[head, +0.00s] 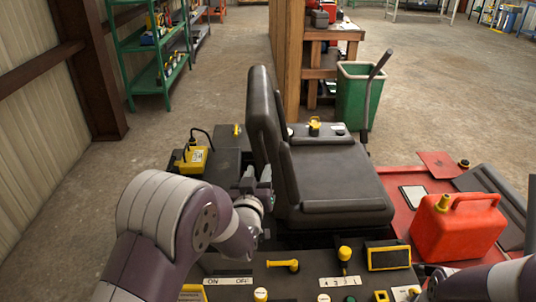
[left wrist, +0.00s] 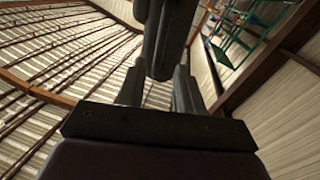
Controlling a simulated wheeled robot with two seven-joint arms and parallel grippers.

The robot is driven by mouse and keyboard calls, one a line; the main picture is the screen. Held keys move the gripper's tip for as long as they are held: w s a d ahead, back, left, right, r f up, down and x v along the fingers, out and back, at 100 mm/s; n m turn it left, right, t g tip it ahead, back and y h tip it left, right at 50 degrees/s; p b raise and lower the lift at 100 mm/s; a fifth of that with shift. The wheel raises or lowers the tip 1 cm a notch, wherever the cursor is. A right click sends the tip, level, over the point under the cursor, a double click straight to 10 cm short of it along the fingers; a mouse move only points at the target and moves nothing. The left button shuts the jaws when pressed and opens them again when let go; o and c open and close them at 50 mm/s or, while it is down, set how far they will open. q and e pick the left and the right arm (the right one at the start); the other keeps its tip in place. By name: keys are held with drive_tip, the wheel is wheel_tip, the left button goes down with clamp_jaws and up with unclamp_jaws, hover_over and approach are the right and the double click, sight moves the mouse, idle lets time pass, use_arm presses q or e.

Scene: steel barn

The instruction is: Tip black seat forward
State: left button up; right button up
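The black seat (head: 335,180) is mounted on the vehicle, its cushion flat and its tall backrest (head: 264,115) upright on the left. My left gripper (head: 257,182) is beside the lower rear of the backrest, on its left side. In the left wrist view its two fingers (left wrist: 159,85) stand apart. A dark upright part, likely the backrest (left wrist: 171,35), lies in front of and between them. I cannot tell whether the fingers touch it. Part of my right arm (head: 490,283) shows at the bottom right; its gripper is not clear.
A control panel (head: 300,284) with yellow levers and knobs lies in front of the seat. A red fuel can (head: 455,228) stands on the red deck at right. A black lever (head: 373,90) rises behind the cushion, near a green bin (head: 352,97).

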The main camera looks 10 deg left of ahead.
sight(264, 156)
use_arm(q)
drive_tip(key=w, duration=0.7)
drive_tip(key=shift+w+a, duration=0.2)
drive_tip(key=shift+a, duration=0.15)
drive_tip(key=shift+w+f+p, duration=0.1)
drive_tip(key=shift+w+p, duration=0.2)
drive_tip(key=shift+w, duration=0.3)
clamp_jaws()
